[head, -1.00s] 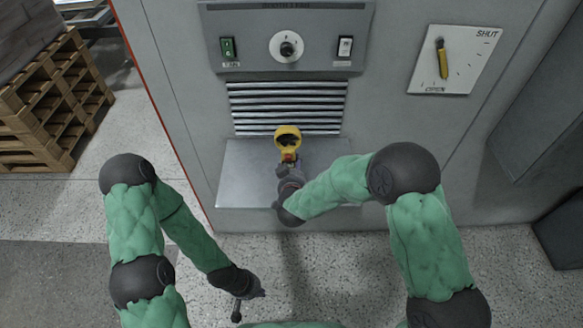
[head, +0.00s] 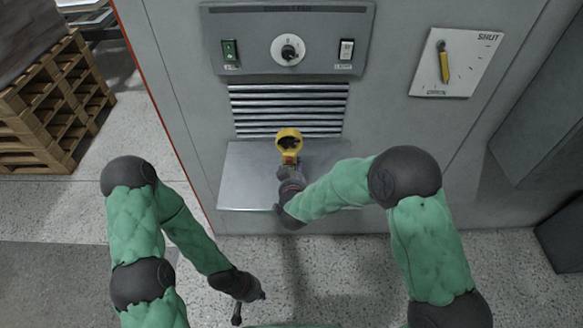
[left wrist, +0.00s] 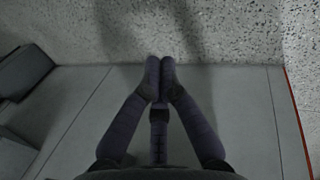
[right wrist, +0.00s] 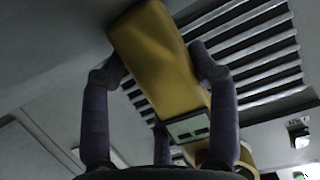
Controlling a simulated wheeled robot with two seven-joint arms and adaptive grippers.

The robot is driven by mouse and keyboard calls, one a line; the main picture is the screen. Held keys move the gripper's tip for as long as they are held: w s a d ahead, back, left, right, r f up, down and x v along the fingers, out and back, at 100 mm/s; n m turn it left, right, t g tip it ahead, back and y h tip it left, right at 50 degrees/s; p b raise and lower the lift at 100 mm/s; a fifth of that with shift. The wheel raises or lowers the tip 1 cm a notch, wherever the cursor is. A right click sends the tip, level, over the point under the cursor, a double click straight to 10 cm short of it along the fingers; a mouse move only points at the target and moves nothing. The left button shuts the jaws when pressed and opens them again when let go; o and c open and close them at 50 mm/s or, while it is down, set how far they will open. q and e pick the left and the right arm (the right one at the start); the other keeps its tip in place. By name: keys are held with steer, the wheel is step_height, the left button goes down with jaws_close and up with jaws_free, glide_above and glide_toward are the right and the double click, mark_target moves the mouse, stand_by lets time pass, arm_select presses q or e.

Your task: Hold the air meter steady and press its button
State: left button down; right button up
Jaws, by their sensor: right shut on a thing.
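The yellow air meter (head: 289,140) is held upright by my right gripper (head: 290,172), in front of the louvred vent and above the metal shelf. Its round ring with a dark fan is at the top. In the right wrist view its yellow body (right wrist: 158,55) lies between the two fingers of my right gripper (right wrist: 160,72), with a pale display panel (right wrist: 188,128) near the ring end. I cannot make out the button clearly. My left gripper (head: 250,297) hangs low over the floor, well away from the meter. In the left wrist view its fingertips (left wrist: 160,68) meet with nothing between them.
The grey cabinet carries a vent (head: 288,108), a metal shelf (head: 245,180), a control panel with a knob (head: 288,50), and a white plate with a yellow lever (head: 444,65). Wooden pallets (head: 50,105) stand at the left. The floor between the arms is clear.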

arm_select(q)
steer(key=w+r+m+t+y, duration=0.1)
steer(key=w+r+m, duration=0.8)
steer(key=r, duration=0.4)
steer(key=w+r+m+y, duration=0.1)
steer(key=w+r+m, duration=0.6)
steer(key=w+r, duration=0.5)
steer(key=d+r+m+t+y, duration=0.1)
steer(key=d+r+m, duration=0.4)
steer(key=r+m, duration=0.4)
steer(key=d+r+m+t+y, duration=0.1)
steer(key=d+r+m, duration=0.5)
steer(key=r+m, duration=0.4)
steer(key=m, duration=0.2)
steer(key=shift+w+d+r+m+t, duration=0.15)
steer(key=shift+w+r+m+t, duration=0.05)
steer(key=shift+w+m+t, duration=0.2)
steer(key=shift+f, duration=0.1)
